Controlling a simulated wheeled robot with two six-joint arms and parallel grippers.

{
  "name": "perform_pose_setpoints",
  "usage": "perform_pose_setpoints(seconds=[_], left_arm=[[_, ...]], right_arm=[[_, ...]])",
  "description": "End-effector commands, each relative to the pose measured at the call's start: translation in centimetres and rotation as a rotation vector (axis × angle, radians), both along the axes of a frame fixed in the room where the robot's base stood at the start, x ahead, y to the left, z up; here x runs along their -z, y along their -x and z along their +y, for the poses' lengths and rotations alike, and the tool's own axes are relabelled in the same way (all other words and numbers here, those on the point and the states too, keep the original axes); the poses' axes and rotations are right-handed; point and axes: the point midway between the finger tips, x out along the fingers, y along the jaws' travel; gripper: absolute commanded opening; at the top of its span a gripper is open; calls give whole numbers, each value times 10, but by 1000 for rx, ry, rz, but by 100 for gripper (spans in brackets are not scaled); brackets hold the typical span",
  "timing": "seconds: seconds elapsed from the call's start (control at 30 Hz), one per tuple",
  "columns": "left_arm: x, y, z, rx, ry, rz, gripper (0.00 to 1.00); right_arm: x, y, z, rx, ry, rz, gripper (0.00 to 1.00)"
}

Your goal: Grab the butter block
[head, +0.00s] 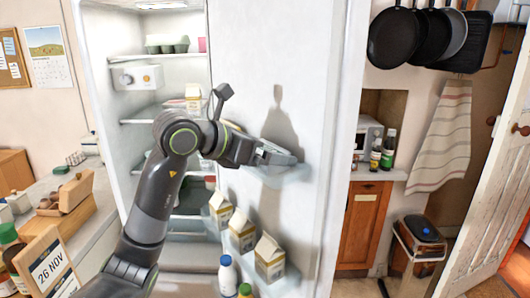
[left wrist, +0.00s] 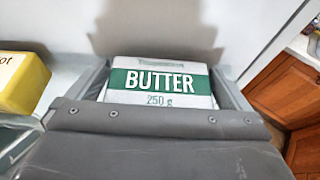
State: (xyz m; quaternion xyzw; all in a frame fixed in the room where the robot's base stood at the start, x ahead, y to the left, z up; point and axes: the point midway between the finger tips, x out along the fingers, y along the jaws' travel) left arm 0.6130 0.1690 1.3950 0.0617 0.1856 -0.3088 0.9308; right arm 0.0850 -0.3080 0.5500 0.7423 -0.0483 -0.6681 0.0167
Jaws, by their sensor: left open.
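The butter block (left wrist: 160,85) is white with a green band reading BUTTER and 250 g. In the left wrist view it sits between the two fingers of my left gripper, with its lower part hidden by the gripper body. In the head view my left gripper (head: 280,155) reaches to a small shelf on the inner side of the open fridge door (head: 330,100); the butter cannot be made out there. My left gripper is open around the block; I cannot tell whether a finger touches it. My right gripper is not in view.
A yellow box (left wrist: 20,82) stands left of the butter in the left wrist view. Several cartons (head: 270,258) stand in the lower door rack, with a white bottle (head: 227,274). The fridge shelves are left of the door. A wooden cabinet (head: 362,222) is to the right.

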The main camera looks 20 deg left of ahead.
Motion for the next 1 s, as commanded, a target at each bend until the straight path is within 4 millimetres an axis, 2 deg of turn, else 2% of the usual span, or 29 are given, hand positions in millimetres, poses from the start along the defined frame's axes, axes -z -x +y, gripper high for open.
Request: perform_pose_setpoints(seconds=[0.13, 0.4, 0.47, 0.77, 1.0], left_arm=[[0, 0, 0, 0, 0, 0, 100], [0, 0, 0, 1, 1, -1, 65], [-1, 0, 0, 0, 0, -2, 59], [-3, 0, 0, 2, 1, -3, 59], [-18, 0, 0, 1, 2, -5, 59]], right_arm=[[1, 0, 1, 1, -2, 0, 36], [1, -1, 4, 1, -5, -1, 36], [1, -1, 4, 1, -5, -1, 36], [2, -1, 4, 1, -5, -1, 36], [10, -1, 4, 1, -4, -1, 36]])
